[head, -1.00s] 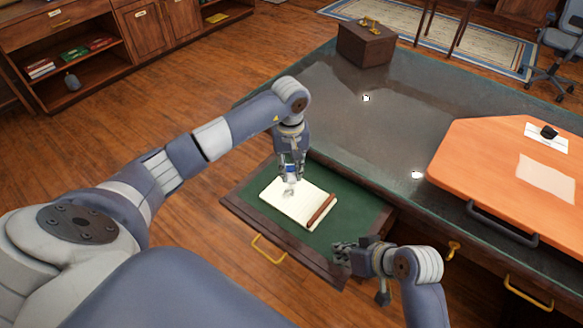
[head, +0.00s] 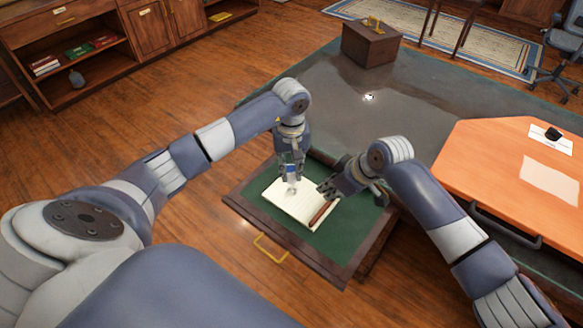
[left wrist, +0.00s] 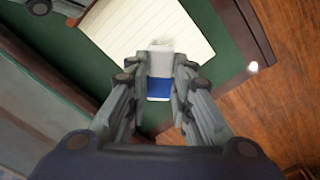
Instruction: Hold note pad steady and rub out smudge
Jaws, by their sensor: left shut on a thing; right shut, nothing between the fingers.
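The note pad (head: 284,207), cream and ruled with a brown strip along its right edge, lies in the open green-lined drawer (head: 350,232); it also shows in the left wrist view (left wrist: 178,25). My left gripper (head: 291,183) is shut on a white eraser with a blue sleeve (left wrist: 159,88). The eraser's white end is over the pad; I cannot tell whether it touches. My right gripper (head: 326,188) is shut and empty at the pad's right side, by the brown strip; contact is unclear.
The dark glossy desk top (head: 345,115) lies behind the drawer. An orange board (head: 490,165) with papers and a dark handle lies on the desk at right. A wooden box (head: 369,43) stands at the desk's far corner. Green drawer lining is bare right of the pad.

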